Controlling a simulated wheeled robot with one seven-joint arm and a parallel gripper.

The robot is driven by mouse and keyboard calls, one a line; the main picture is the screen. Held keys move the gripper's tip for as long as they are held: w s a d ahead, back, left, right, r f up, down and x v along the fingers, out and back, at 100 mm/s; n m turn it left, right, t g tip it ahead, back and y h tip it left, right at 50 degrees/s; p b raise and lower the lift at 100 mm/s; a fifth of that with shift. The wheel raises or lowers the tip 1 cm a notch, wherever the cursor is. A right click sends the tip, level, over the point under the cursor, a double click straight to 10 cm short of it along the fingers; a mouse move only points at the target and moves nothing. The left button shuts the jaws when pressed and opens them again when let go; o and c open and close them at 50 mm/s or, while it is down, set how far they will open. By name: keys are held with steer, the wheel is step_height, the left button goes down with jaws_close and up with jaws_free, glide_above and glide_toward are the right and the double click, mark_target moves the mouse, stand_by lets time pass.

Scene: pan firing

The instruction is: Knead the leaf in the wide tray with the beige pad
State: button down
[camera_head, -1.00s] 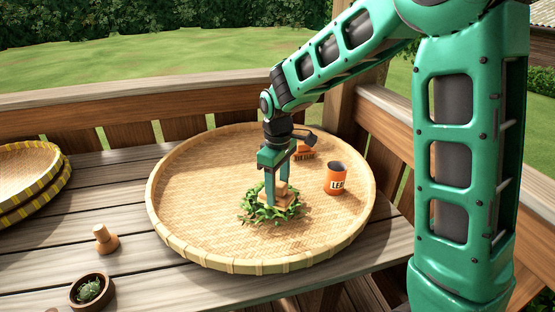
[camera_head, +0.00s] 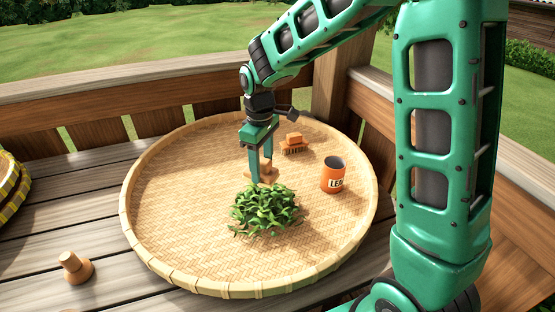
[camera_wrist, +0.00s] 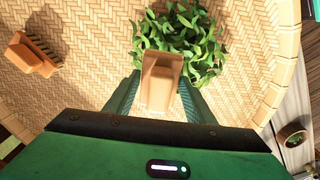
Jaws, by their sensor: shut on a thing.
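The wide tray (camera_head: 140,228) is a round woven tray on the wooden table. A loose mound of green leaf (camera_head: 265,208) lies in it, front of centre; the leaf also shows in the wrist view (camera_wrist: 200,45). My gripper (camera_head: 259,172) is shut on the beige pad (camera_head: 267,170) by its block handle. The pad also shows between the fingers in the wrist view (camera_wrist: 160,82). In the head view the pad is just behind the leaf and appears raised above the tray; its exact height is unclear. The leaf hides none of its handle.
A wooden stamp-like piece (camera_head: 74,267) is on the table at the left. A small bowl (camera_wrist: 293,136) shows in the wrist view.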

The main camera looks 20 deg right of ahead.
steer(key=d, duration=0.5)
steer(key=shift+w+d, duration=0.25)
steer(key=shift+w, duration=0.15)
steer(key=shift+f, duration=0.8)
